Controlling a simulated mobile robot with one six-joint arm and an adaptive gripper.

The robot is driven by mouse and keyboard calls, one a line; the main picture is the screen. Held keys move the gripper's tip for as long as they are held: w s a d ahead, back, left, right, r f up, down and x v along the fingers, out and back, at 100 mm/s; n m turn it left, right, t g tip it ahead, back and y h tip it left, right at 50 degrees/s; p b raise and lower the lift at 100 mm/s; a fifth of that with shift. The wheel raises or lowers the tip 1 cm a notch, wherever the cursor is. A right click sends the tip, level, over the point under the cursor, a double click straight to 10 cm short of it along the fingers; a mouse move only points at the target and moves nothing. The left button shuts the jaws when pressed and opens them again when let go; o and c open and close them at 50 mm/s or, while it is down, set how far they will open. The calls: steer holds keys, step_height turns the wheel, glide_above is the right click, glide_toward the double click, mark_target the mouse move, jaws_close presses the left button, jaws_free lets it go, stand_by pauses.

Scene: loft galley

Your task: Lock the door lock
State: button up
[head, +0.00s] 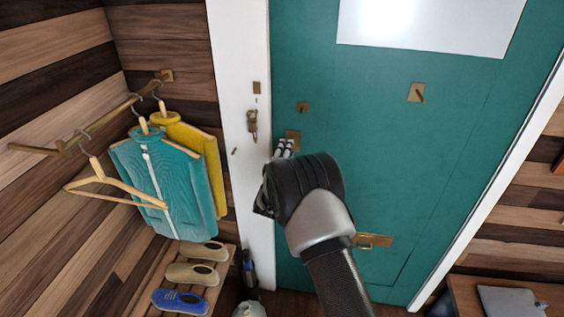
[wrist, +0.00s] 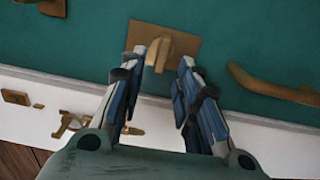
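The teal door (head: 350,150) has a square brass lock plate (head: 293,134) near its left edge. In the wrist view the lock plate (wrist: 182,44) carries a raised thumb-turn (wrist: 158,53). My gripper (head: 284,147) is in front of this lock, and its fingers cover part of the plate in the head view. In the wrist view my gripper (wrist: 162,62) is open, one finger on each side of the thumb-turn. The turn appears closer to the left finger. I cannot tell whether either finger touches it.
A brass handle (wrist: 270,85) is right of the fingers in the wrist view. The white frame (head: 240,100) bears a chain fitting (head: 252,121). Another brass knob plate (head: 416,92) and a letter slot (head: 374,241) are on the door. Clothes (head: 165,180) hang at left, above shoes (head: 192,274).

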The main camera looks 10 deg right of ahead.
steer(key=v, duration=1)
steer(key=shift+s, duration=0.2)
steer(key=shift+r, duration=0.1)
steer(key=s+a+r+m+g+y, duration=0.1)
steer(key=s+r+m+g+y, duration=0.45)
steer(key=s+r, duration=0.7)
steer(key=s+d+m+g, duration=0.3)
steer(key=s+m, duration=0.1)
steer(key=s, duration=1.2)
steer(key=s+d+m+g, duration=0.3)
steer(key=s+m+g, duration=0.1)
steer(key=s, duration=1.3)
steer(key=shift+s+d+m, duration=0.2)
steer(key=shift+s+m, duration=0.1)
steer(key=shift+m, duration=0.25)
